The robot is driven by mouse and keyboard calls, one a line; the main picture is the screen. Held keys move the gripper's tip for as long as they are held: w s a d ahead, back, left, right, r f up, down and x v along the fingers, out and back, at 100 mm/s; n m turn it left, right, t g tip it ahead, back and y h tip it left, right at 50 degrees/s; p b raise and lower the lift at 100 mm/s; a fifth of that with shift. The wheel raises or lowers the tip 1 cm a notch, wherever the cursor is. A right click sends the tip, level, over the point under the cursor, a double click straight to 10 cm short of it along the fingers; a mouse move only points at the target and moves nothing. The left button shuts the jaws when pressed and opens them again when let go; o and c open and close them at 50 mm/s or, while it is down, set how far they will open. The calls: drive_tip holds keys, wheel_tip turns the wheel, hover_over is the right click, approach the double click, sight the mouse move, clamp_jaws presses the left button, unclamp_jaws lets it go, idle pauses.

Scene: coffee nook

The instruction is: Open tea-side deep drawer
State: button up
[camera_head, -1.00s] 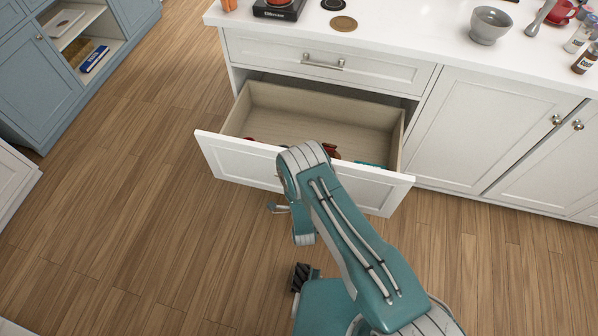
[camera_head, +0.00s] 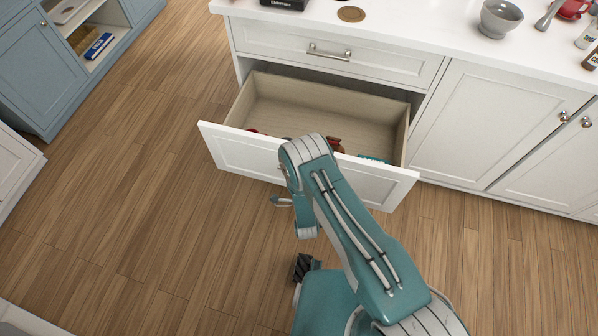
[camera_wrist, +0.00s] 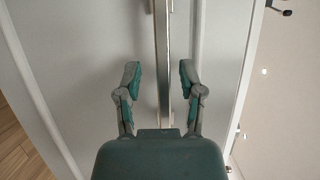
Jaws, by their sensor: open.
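The deep drawer (camera_head: 232,152) under the counter is pulled well out, with its light wooden inside showing. Small red-brown objects (camera_head: 334,143) and a teal item (camera_head: 374,160) lie near its front, partly hidden by the front panel and my arm. In the wrist view, the drawer's metal bar handle (camera_wrist: 162,60) runs between the two fingers of my gripper (camera_wrist: 160,80). The fingers are open, one on each side of the bar, with gaps between them and it. In the head view my arm hides most of the gripper and the handle.
Above is a shut shallow drawer (camera_head: 290,45) with a bar handle. Shut white cupboard doors (camera_head: 490,130) stand to the right. A grey bowl (camera_head: 501,18) sits on the white counter (camera_head: 420,25). Blue shelving (camera_head: 45,85) stands far left. The wooden floor (camera_head: 130,190) between is clear.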

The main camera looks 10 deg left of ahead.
drive_tip(key=v, duration=1.2)
drive_tip(key=shift+a, duration=0.15)
